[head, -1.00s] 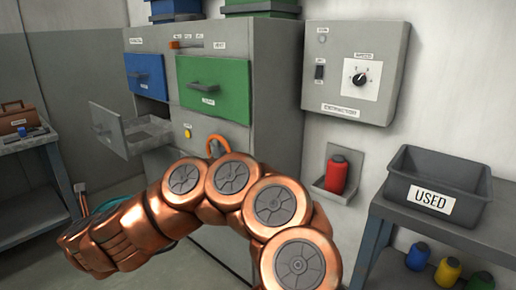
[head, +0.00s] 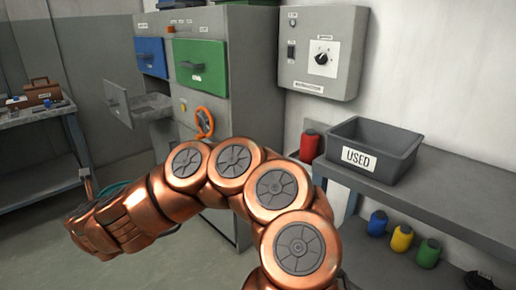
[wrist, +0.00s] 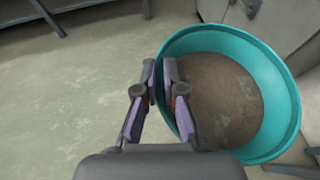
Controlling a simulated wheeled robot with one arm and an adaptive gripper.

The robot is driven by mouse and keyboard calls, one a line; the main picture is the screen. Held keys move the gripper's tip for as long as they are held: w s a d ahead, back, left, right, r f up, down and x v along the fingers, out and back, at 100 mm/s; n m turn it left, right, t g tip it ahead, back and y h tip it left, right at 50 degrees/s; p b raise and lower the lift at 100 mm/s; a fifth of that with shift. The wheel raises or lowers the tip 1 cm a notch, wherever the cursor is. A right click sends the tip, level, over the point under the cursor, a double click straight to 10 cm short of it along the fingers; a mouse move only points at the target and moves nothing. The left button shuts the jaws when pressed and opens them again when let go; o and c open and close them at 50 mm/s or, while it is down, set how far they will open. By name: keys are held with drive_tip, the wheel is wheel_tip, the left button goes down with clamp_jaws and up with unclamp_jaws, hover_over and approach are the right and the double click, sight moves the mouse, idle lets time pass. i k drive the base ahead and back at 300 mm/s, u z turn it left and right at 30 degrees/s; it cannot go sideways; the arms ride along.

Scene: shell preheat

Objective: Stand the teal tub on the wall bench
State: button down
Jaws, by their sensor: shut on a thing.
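The teal tub (wrist: 275,75) fills the right of the wrist view, its mouth facing the camera and a brown, grainy-looking surface inside. My gripper (wrist: 160,68) is shut on the near left part of its rim, one finger outside and one inside. The floor shows beside and beyond the tub. In the head view my copper arm hides the gripper and nearly all of the tub; a teal sliver (head: 112,188) shows behind the arm. A grey bench (head: 440,197) runs along the right wall.
A grey bin labelled USED (head: 372,150) stands on the bench's left end; the bench top right of it is clear. Blue, yellow and green bottles (head: 402,238) stand below. Another bench (head: 40,130) at left holds a toolbox.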

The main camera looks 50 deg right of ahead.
sight(464, 199)
drive_tip(key=u, duration=0.85)
drive_tip(key=i, duration=1.9)
drive_tip(key=z, duration=4.5)
